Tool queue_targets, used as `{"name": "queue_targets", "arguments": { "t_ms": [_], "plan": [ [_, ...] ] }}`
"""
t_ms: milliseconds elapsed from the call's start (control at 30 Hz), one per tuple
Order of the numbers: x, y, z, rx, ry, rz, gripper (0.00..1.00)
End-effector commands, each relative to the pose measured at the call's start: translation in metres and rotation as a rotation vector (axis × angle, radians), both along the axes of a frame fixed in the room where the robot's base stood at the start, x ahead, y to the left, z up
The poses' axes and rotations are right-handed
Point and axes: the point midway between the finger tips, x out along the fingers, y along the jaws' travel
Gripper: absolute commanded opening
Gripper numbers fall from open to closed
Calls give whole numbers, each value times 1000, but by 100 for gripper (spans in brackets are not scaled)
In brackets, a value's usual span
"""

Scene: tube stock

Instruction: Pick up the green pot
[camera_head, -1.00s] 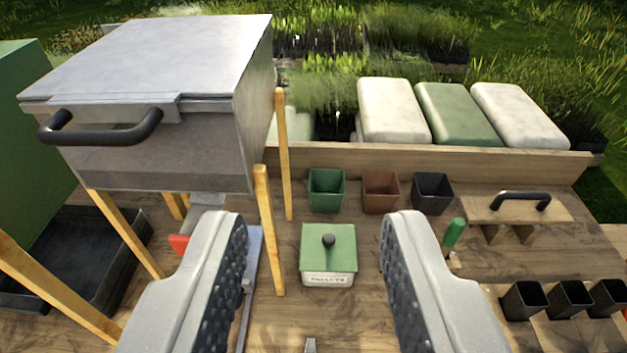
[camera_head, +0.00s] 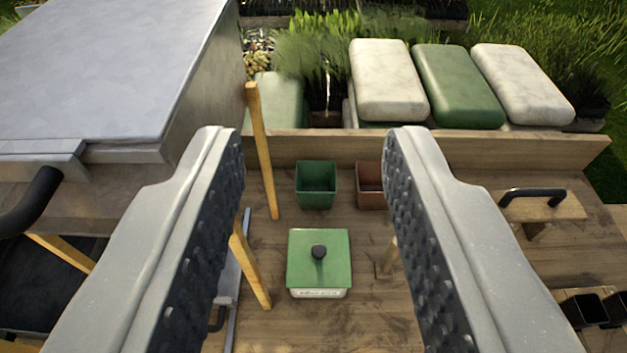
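The green pot (camera_head: 316,186) is a small, square, open-topped pot. It stands upright on the wooden table near the low back board, centred between my fingers in the picture. My gripper (camera_head: 311,150) is open and empty, with its two grey fingers spread wide to either side. The fingers appear above the table, and neither seems to touch the pot. A brown pot (camera_head: 369,184) stands just right of the green one, partly hidden by my right finger.
A green-lidded box (camera_head: 319,262) with a black knob sits in front of the pot. A large metal box (camera_head: 110,75) on wooden legs (camera_head: 262,150) rises at left. A black-handled wooden piece (camera_head: 545,207) and black pots (camera_head: 583,311) are at right. The back board (camera_head: 310,147) runs behind.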

Motion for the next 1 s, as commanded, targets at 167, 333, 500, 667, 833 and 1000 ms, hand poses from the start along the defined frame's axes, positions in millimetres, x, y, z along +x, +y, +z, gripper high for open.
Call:
{"name": "queue_targets", "arguments": {
  "t_ms": [167,333,500,667,833,1000],
  "plan": [
    [0,0,0,0,0,0,48],
    [13,0,1,-1,22,-3,95],
    [55,-2,-5,-4,105,-10,100],
    [105,-4,-19,-8,203,-19,100],
    [154,-4,-41,-13,307,-24,100],
    [199,-5,-68,-16,410,-27,100]
  ]
}}
